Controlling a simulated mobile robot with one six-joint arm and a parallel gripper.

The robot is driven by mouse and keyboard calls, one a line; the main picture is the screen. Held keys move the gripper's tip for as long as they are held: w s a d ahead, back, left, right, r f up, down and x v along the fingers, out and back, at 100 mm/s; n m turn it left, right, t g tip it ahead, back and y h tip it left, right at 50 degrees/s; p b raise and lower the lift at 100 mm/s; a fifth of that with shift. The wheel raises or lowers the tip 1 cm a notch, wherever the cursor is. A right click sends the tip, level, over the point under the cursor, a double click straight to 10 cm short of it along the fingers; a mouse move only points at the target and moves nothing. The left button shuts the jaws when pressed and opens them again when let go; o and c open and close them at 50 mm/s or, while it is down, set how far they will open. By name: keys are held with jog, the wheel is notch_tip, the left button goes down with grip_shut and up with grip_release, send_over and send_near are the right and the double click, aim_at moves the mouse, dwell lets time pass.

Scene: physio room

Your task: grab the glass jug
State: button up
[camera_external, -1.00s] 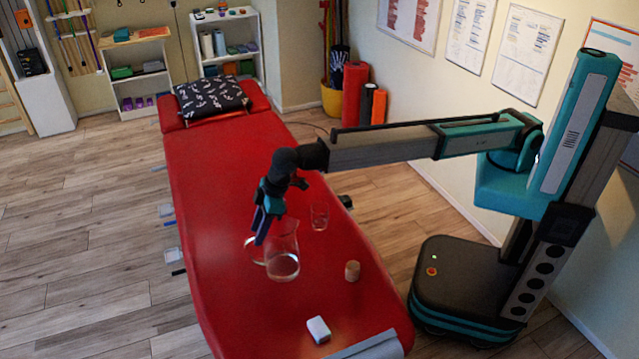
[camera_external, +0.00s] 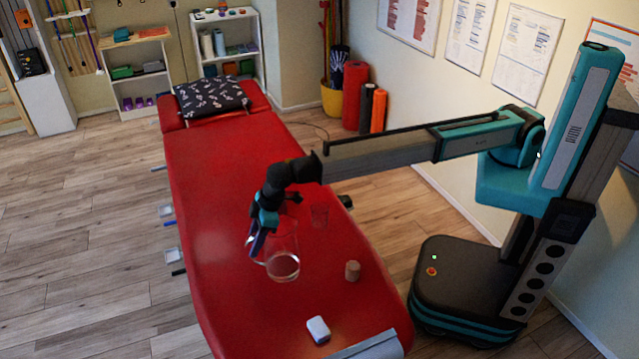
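The glass jug (camera_external: 284,262) stands upright on the red treatment table (camera_external: 222,290). It is clear, with its handle on the left side. My gripper (camera_external: 258,240) points down at the jug's left side, by the handle, and covers part of it. Whether its fingers touch the handle or are closed around it is too small to tell.
A patterned pillow (camera_external: 211,97) lies at the far end. The table's middle is bare.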

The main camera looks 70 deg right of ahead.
jog(key=shift+x, duration=1.25)
grip_shut()
jog(key=shift+s+d+f, duration=0.1)
dwell(0.7)
